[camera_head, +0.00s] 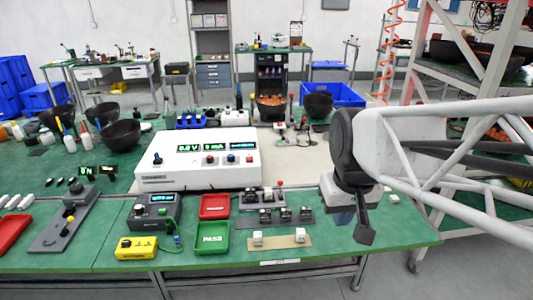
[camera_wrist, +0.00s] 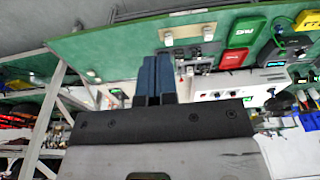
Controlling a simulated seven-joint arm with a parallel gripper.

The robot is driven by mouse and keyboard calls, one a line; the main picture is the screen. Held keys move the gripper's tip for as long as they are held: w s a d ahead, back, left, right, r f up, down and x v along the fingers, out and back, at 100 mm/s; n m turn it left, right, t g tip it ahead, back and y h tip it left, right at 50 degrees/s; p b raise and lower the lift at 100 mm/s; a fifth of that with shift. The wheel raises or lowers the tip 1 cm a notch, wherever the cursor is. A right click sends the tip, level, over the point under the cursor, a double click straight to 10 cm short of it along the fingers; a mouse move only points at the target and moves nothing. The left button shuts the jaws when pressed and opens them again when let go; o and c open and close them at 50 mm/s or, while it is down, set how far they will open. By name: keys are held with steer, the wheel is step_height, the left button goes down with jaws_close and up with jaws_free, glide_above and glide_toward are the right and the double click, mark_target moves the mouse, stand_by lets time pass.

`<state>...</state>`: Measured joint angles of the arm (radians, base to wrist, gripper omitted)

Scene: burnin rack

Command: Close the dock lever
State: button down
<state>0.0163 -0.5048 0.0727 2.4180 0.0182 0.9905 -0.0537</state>
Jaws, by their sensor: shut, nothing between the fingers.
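A small red-knobbed lever (camera_head: 280,184) stands upright at the back right of a dark dock with several small modules (camera_head: 265,216). A second lever with a black knob (camera_head: 73,187) stands on a grey plate (camera_head: 48,238) at the left, behind a yellow knob. I cannot tell for certain which is the dock lever. My gripper (camera_head: 364,236) points down near the table's front right edge, to the right of the dock and apart from it. Its dark blue fingers (camera_wrist: 156,80) are together and empty in the wrist view, where they hide part of the dock area.
A white instrument box (camera_head: 198,160) stands behind the dock. A red tray (camera_head: 214,207), a green PASS tray (camera_head: 212,237), a tan strip (camera_head: 280,242) and a yellow device (camera_head: 136,247) lie near the front. A white frame (camera_head: 425,150) stands at the right.

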steer(key=w+n+g+y, duration=0.1)
steer(key=w+n+g, duration=0.15)
steer(key=w, duration=2.65)
steer(key=w+d+f+n+g+y, duration=0.1)
steer(key=w+f, duration=0.7)
steer(key=w, duration=0.5)
steer(key=w+d+f+n+g+y, duration=0.1)
steer(key=w+d+f+g, duration=0.1)
steer(key=w+f, duration=0.6)
steer(key=w, duration=0.5)
steer(key=shift+f, duration=0.3)
steer(key=shift+s+d+f, duration=0.1)
steer(key=x, duration=1)
steer(key=shift+s, duration=0.15)
steer(key=shift+s+a+r, duration=0.35)
steer(key=shift+s+a, duration=0.4)
steer(key=shift+a, duration=0.05)
steer(key=shift+s+a+r, duration=0.1)
steer(key=shift+s+a, duration=0.5)
steer(key=shift+s, duration=0.05)
